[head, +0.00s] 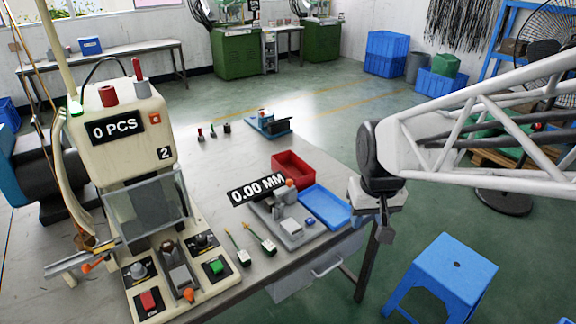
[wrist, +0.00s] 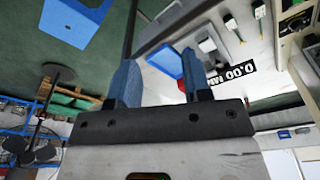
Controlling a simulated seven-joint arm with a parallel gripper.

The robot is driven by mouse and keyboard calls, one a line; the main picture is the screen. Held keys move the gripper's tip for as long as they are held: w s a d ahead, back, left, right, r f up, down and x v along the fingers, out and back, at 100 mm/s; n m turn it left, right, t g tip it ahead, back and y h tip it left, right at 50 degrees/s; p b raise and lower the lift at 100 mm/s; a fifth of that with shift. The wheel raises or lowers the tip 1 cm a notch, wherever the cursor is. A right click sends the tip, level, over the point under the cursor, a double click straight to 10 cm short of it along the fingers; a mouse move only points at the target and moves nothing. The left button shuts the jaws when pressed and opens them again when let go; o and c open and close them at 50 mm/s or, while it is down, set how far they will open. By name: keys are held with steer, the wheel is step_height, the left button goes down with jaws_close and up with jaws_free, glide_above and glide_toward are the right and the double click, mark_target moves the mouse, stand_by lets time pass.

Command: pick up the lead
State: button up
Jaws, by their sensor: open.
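Two short leads lie side by side on the workbench in the head view, a left lead (head: 237,246) and a right lead (head: 261,239). Each has a dark end, a pale tip and a green-yellow part. They also show small at the top of the wrist view, one lead (wrist: 232,22) left of the other lead (wrist: 261,14). My gripper (head: 385,232) hangs off the bench's right edge, well right of the leads. In the wrist view its two blue fingers (wrist: 159,58) stand apart with nothing between them.
The moulding machine (head: 130,150) is left of the leads. A blue stool (head: 455,265) stands on the floor.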

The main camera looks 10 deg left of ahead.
steer(key=w+a+f+n+g, duration=0.1)
steer(key=w+a+f, duration=0.3)
steer(key=a, duration=0.3)
steer(key=w+a+f+n, duration=0.2)
steer(key=w+a+f, duration=0.25)
steer(key=a, duration=0.25)
steer(key=n, duration=0.3)
glide_above(243, 254)
steer(key=shift+g, duration=0.4)
step_height(243, 254, down, 15)
steer(key=shift+d+r, duration=0.1)
steer(key=shift+a, duration=0.2)
steer(key=shift+f, duration=1.45)
steer(key=shift+f, duration=0.15)
steer(key=shift+f, duration=2.45)
